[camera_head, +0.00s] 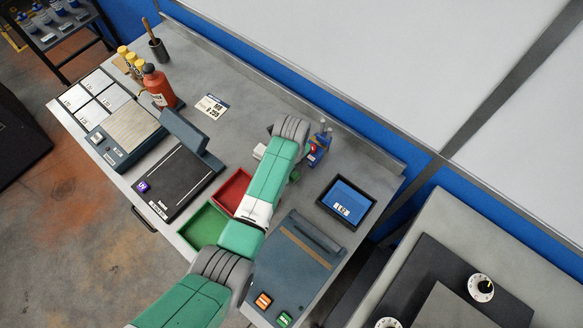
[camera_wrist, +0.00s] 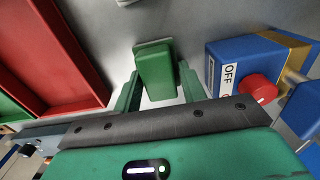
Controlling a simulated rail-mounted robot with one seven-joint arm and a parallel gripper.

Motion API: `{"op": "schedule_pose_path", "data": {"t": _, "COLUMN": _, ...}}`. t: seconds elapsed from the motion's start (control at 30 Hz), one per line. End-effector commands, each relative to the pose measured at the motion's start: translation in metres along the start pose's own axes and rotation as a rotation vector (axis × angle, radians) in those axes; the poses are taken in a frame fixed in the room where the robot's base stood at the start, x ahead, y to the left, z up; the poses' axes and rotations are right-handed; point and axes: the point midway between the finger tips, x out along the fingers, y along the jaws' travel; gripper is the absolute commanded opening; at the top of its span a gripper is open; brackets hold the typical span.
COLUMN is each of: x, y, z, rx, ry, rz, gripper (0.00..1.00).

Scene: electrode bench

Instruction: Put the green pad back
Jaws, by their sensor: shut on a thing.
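The green pad (camera_wrist: 154,64) shows as a small green block in the middle of the wrist view. My gripper (camera_wrist: 158,84) has its two green fingers on either side of it and is shut on it. A pale grey plate edge (camera_wrist: 150,44) shows just beyond the pad's top. I cannot tell whether the pad touches the bench below.
A red tray (camera_head: 231,190) and a green tray (camera_head: 203,225) lie left of my arm. In the wrist view the blue box (camera_wrist: 231,62) stands close on the right and the red tray (camera_wrist: 58,50) on the left.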

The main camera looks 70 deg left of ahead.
Motion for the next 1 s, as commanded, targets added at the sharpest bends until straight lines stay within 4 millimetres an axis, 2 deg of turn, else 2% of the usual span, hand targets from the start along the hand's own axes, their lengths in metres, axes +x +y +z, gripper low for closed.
{"op": "schedule_pose_path", "data": {"t": 0.1, "x": 0.004, "y": 0.0, "z": 0.0, "rx": 0.0, "ry": 0.0, "rz": 0.001, "gripper": 0.2}}
{"op": "schedule_pose_path", "data": {"t": 0.13, "x": 0.003, "y": 0.0, "z": 0.0, "rx": 0.0, "ry": 0.0, "rz": 0.001, "gripper": 0.47}}
{"op": "schedule_pose_path", "data": {"t": 0.2, "x": 0.003, "y": 0.0, "z": 0.0, "rx": 0.0, "ry": 0.0, "rz": 0.001, "gripper": 0.61}}
{"op": "schedule_pose_path", "data": {"t": 0.23, "x": 0.003, "y": 0.0, "z": 0.0, "rx": 0.0, "ry": 0.0, "rz": 0.001, "gripper": 0.63}}
{"op": "schedule_pose_path", "data": {"t": 0.47, "x": 0.002, "y": 0.0, "z": 0.0, "rx": 0.0, "ry": 0.0, "rz": 0.001, "gripper": 0.63}}
{"op": "schedule_pose_path", "data": {"t": 0.57, "x": -0.006, "y": 0.0, "z": 0.0, "rx": 0.0, "ry": 0.0, "rz": -0.001, "gripper": 0.63}}
{"op": "schedule_pose_path", "data": {"t": 0.8, "x": -0.066, "y": -0.001, "z": 0.0, "rx": 0.0, "ry": -0.001, "rz": -0.003, "gripper": 0.63}}
{"op": "schedule_pose_path", "data": {"t": 1.0, "x": -0.106, "y": -0.001, "z": 0.0, "rx": 0.0, "ry": -0.001, "rz": -0.002, "gripper": 0.63}}
